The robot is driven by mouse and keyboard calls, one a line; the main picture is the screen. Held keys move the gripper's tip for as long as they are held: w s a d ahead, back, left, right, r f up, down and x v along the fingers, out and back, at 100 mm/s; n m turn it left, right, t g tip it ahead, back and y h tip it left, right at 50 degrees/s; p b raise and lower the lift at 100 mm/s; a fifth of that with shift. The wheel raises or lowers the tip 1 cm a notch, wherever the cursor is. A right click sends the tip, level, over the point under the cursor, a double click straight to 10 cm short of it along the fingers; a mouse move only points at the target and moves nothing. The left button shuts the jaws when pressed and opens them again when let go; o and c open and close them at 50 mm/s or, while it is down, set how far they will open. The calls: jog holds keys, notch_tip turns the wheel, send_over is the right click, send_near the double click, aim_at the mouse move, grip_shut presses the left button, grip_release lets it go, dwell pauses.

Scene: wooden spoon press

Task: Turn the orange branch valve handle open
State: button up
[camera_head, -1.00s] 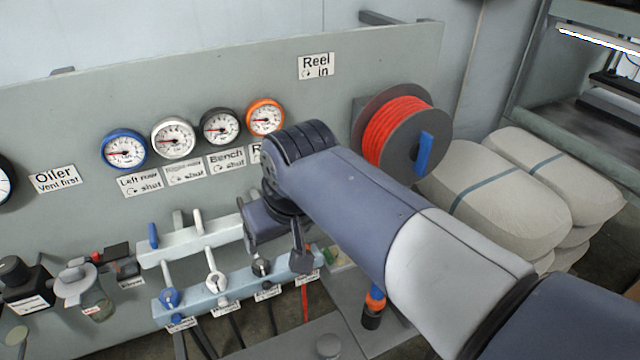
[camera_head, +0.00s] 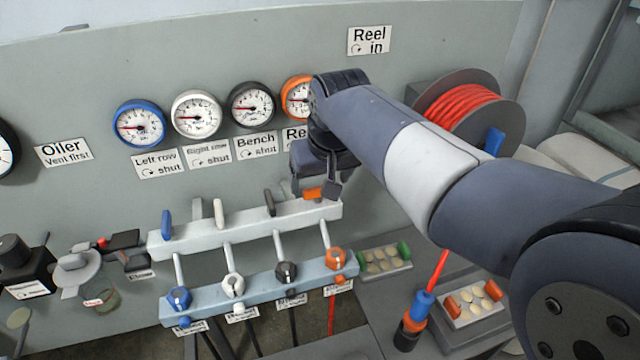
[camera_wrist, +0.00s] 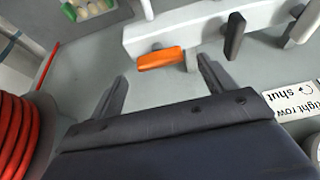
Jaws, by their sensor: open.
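The orange branch valve handle (camera_wrist: 160,58) lies crosswise to the black handle beside it in the wrist view. In the head view only part of the orange handle (camera_head: 313,194) shows under my gripper (camera_head: 316,186). In the wrist view my gripper (camera_wrist: 162,70) is open and empty. The orange handle lies just beyond the gap between its fingertips; I cannot tell whether either finger touches it. The white manifold bar (camera_head: 245,229) carries the handle, with a black handle (camera_head: 269,203), a white one (camera_head: 219,212) and a blue one (camera_head: 166,225) to its left.
A lower pale-blue bar (camera_head: 258,290) holds several coloured knobs, including an orange one (camera_head: 336,259). Gauges, including an orange-rimmed one (camera_head: 294,97), sit above. A red hose reel (camera_head: 468,108) is at the right. Trays (camera_head: 385,262) of pale discs lie below right.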

aim_at(318, 192)
jog(key=shift+x, duration=1.45)
jog(key=shift+c, duration=0.2)
jog(key=c, duration=0.9)
